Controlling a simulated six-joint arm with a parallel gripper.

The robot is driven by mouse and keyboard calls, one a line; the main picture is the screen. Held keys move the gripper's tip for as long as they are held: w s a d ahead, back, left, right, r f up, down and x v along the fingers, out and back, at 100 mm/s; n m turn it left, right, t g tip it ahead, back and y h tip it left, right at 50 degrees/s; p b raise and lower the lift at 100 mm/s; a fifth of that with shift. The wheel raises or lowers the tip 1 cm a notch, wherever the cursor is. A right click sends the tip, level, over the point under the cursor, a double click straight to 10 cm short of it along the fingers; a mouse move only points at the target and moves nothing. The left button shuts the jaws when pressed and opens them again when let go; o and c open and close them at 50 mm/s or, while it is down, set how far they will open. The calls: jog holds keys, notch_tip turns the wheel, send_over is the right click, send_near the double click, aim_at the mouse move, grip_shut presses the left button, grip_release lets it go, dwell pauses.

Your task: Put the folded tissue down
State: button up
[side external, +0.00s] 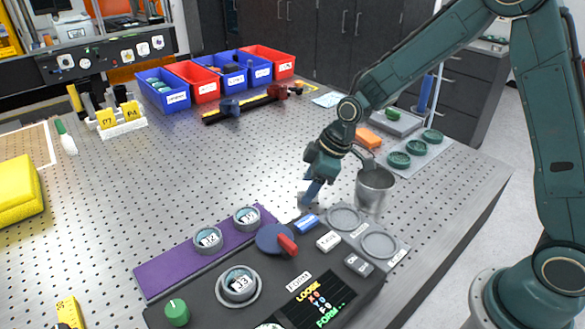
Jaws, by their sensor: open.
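A pale, flat piece (328,99) lies on the perforated table at the back, right of the bins. It may be the folded tissue, but it is too small to be sure. My gripper (306,199) points down, low over the table, just behind the control panel. It is open. A small grey patch shows at its fingertips, and I cannot tell whether it is part of the fingers or something on the table. I see no tissue clearly between the jaws.
A metal cup (375,188) stands close to the right of my gripper. The black control panel (205,295) and purple mat (165,270) with labelled round pieces are in front. Blue and red bins (191,82) line the back. The table's middle left is clear.

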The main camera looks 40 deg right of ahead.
jog(key=v, duration=1.1)
jog(key=shift+r, duration=0.35)
jog(key=shift+s+d, duration=0.1)
jog(key=shift+s, duration=0.05)
jog(key=s+d+r+m+t+h, duration=0.1)
jog(key=s+r+m, duration=0.3)
jog(key=s, duration=0.8)
jog(key=s+d+r+m+t+h, duration=0.1)
jog(key=s+d+r+m+h, duration=0.1)
jog(key=s, duration=1)
notch_tip(320, 180, up, 3)
jog(key=d+m, duration=0.1)
jog(key=m, duration=0.2)
jog(key=shift+d+f, duration=0.15)
jog(key=shift+f, duration=0.1)
jog(key=shift+o, duration=0.6)
